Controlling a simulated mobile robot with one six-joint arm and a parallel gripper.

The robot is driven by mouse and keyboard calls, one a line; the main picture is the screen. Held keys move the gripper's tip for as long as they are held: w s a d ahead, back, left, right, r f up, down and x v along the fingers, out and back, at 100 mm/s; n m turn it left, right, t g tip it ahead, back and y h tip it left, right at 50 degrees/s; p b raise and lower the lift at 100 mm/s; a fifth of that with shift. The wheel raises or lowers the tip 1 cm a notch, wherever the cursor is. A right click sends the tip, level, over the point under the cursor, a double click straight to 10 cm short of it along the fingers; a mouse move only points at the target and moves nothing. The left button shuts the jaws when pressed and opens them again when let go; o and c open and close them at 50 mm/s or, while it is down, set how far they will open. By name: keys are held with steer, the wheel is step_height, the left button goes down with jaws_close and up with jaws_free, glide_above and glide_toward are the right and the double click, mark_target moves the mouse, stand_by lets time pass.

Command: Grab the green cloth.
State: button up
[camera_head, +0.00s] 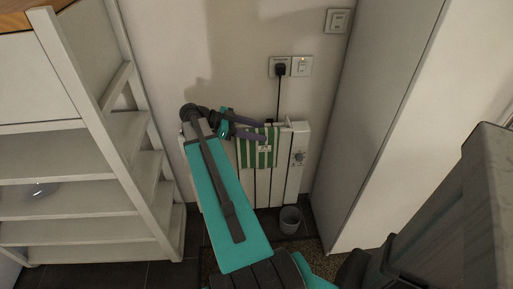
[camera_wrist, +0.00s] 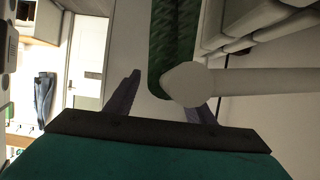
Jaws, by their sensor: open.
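The green cloth (camera_head: 258,152), striped green and white, hangs over the top front of a white radiator (camera_head: 294,180) against the wall. My gripper (camera_head: 264,131) is at the cloth's top edge, its two dark fingers pointing right and spread apart. In the wrist view a green textured strip of the cloth (camera_wrist: 174,40) shows beyond the open fingers (camera_wrist: 163,90). A pale rounded bar (camera_wrist: 195,84) crosses in front of the right finger and hides part of it. I cannot tell whether the fingers touch the cloth.
A black plug with a cord (camera_head: 280,70) runs from the wall socket down to the radiator. A grey bucket (camera_head: 290,219) stands on the floor below. White shelving (camera_head: 75,170) stands at left and a tall pale cabinet (camera_head: 375,120) at right.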

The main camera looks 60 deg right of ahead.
jaws_close()
steer(key=shift+r, duration=0.2)
stand_by(0.3)
step_height(320, 180, up, 18)
steer(key=shift+f, duration=0.15)
stand_by(0.7)
stand_by(0.5)
